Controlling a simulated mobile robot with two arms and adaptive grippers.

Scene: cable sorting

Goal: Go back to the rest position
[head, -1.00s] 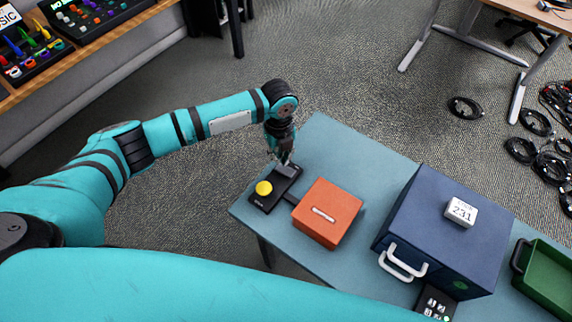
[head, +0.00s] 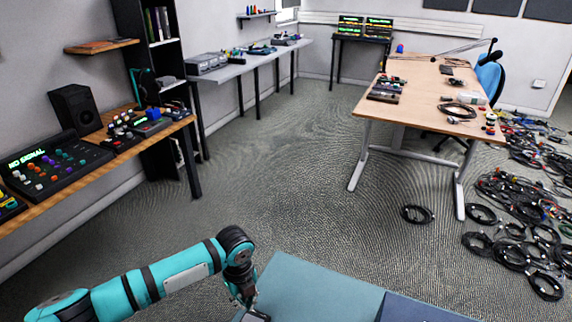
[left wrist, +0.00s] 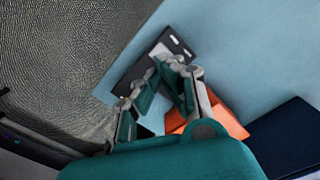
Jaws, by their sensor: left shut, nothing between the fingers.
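My left gripper (head: 243,292) is low in the head view, at the near-left corner of the blue-grey table (head: 318,287). In the left wrist view its fingers (left wrist: 160,75) are shut and empty, above a black device (left wrist: 128,82) with white marks on the table. I cannot tell whether the fingertips touch the device. Only a dark edge of it shows in the head view (head: 257,316). My right gripper is in neither view.
An orange box (left wrist: 232,122) and a navy box (left wrist: 285,138) stand right of the black device; the navy one also shows in the head view (head: 415,309). A wooden desk (head: 425,90) and coiled cables (head: 510,257) lie beyond. The floor between is open.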

